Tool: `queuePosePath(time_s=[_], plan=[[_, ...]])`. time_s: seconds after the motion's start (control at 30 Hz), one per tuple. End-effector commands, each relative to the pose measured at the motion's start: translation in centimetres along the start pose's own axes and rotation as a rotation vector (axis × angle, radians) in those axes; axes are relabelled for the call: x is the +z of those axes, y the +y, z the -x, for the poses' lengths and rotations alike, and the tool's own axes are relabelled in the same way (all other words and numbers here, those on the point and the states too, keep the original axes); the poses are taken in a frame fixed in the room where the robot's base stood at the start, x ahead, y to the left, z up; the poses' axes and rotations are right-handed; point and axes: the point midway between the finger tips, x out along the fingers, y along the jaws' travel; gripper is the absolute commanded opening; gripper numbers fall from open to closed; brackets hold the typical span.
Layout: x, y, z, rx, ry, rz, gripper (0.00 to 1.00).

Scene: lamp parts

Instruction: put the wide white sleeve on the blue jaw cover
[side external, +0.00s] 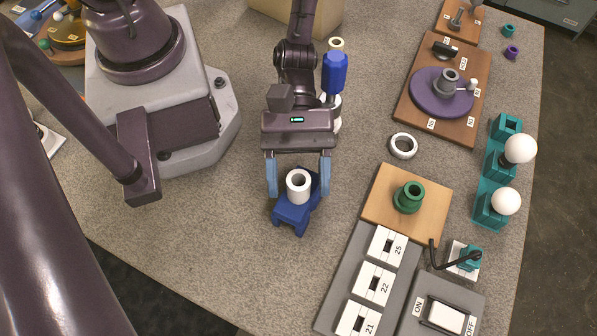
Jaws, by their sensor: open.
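A white sleeve (298,186), a short hollow cylinder, stands upright with its open end up. It is at the top of a blue block-like part (292,216), which looks like the jaw cover. The sleeve appears to rest on it, but their contact is partly hidden. My gripper (298,191) is open, its two light blue fingers on either side of the sleeve with a gap on both sides. A separate low white ring (403,146) lies on the table to the right. I cannot tell for certain which of the two white parts is the wide sleeve.
A wooden board with a green socket (408,197) and a grey row of white switch plates (374,283) lie to the right. Teal holders with white bulbs (519,149) stand farther right. A blue and white part (335,73) stands behind my gripper. Table left of the block is clear.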

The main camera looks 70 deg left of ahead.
Motion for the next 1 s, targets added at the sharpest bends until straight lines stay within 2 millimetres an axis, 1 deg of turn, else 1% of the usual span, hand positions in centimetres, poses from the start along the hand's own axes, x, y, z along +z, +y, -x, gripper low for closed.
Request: queuePosePath(time_s=[0.17,0.27,0.33,0.5,0.7,0.83,1.0], plan=[[0.3,0.1,0.4,0.002,0.001,-0.002,0.59],[0.3,0.2,1.9,0.006,0.001,-0.004,0.59],[0.2,0.1,3.3,0.006,0.003,-0.002,0.59],[3.0,0.0,4.3,0.001,0.003,-0.007,0.59],[5.4,0.1,5.3,0.002,0.001,-0.005,0.59],[6.3,0.0,5.7,0.001,0.001,-0.002,0.59],[6.8,0.0,5.8,-0.001,-0.001,-0.001,0.59]])
